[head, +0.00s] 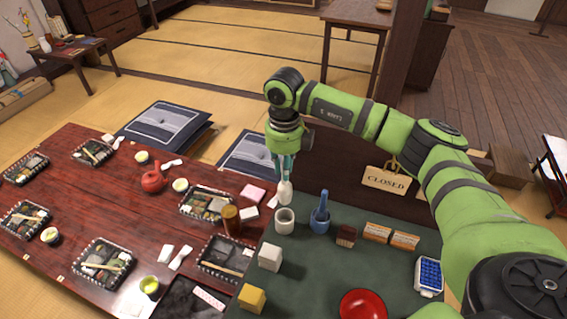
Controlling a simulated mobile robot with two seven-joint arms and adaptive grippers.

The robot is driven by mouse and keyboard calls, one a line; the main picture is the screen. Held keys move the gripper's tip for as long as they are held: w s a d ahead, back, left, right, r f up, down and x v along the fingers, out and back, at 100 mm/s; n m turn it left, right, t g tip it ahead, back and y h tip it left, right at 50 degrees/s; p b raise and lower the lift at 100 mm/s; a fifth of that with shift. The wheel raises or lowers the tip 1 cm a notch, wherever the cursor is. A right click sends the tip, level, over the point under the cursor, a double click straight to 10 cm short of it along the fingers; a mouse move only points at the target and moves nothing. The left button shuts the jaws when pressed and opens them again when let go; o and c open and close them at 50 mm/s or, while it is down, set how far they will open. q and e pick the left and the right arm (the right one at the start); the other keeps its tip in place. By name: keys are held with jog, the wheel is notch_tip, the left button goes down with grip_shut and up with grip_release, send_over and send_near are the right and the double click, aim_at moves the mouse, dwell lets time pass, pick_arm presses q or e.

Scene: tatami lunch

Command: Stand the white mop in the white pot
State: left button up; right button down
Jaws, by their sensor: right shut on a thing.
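The white mop (285,191) hangs roughly upright from my right gripper (284,173), which is shut on its upper part and hides it. The white pot (284,226) stands on the dark green mat, directly below the mop in the head view. The mop's lower end is at the pot's far rim in the picture; I cannot tell whether it is above, behind or just inside the opening. My left gripper is not in view.
A blue mortar with a pestle (320,217) stands close right of the pot. A white cube (270,257), a yellow cube (252,298), a brown brush-like block (346,236) and a red bowl (363,305) share the green mat (325,275). A brown cylinder (231,219) stands left.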

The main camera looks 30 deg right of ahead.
aim_at(284, 194)
jog(key=shift+f+b, duration=1.55)
jog(key=shift+f, duration=1.25)
jog(key=shift+f+b, duration=2)
jog(key=shift+f, duration=0.55)
jog(key=c, duration=1.1)
grip_release()
jog(key=shift+r, duration=0.1)
notch_tip(284, 194, up, 12)
jog(key=shift+f, duration=0.1)
